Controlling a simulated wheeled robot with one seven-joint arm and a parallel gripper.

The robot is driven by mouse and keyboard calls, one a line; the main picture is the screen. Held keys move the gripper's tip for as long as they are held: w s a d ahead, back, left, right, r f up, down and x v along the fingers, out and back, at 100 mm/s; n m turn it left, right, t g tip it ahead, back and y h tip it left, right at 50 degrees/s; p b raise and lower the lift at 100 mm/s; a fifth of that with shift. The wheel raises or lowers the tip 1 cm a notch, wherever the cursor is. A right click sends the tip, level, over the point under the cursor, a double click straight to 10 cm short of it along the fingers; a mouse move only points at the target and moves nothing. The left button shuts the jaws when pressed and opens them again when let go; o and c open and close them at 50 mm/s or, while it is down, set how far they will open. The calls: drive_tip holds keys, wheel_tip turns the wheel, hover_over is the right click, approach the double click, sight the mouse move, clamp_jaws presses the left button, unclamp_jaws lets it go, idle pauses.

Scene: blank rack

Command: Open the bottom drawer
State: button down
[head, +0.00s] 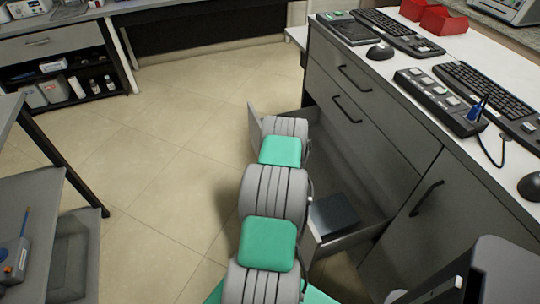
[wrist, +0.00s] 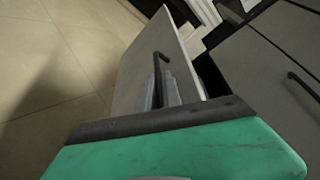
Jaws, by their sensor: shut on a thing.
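The bottom drawer (head: 254,124) stands pulled out from the grey cabinet, to the left in the head view. A dark flat box (head: 334,214) lies inside it. In the wrist view, the drawer's pale front (wrist: 134,74) carries a black bar handle (wrist: 160,66). My gripper (wrist: 163,92) is shut on this handle, with its grey fingers on either side. In the head view, my arm hides the gripper, the handle and much of the drawer front.
Two drawers (head: 335,85) above are shut. A cabinet door (head: 405,230) to the right is shut. The white counter (head: 465,48) holds keyboards, mice and a control box. A grey shelf unit (head: 45,185) stands at left. Tiled floor (head: 170,130) left of the drawer is clear.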

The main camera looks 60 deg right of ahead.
drive_tip(key=shift+w+a, duration=0.75)
drive_tip(key=shift+a, duration=0.25)
drive_tip(key=c, duration=1.8)
unclamp_jaws()
drive_tip(key=shift+a, duration=0.15)
drive_tip(key=b+v, duration=0.4)
drive_tip(key=v, duration=0.3)
drive_tip(key=shift+s+a, duration=0.2)
drive_tip(key=shift+a, duration=0.05)
drive_tip(key=shift+r, duration=0.1)
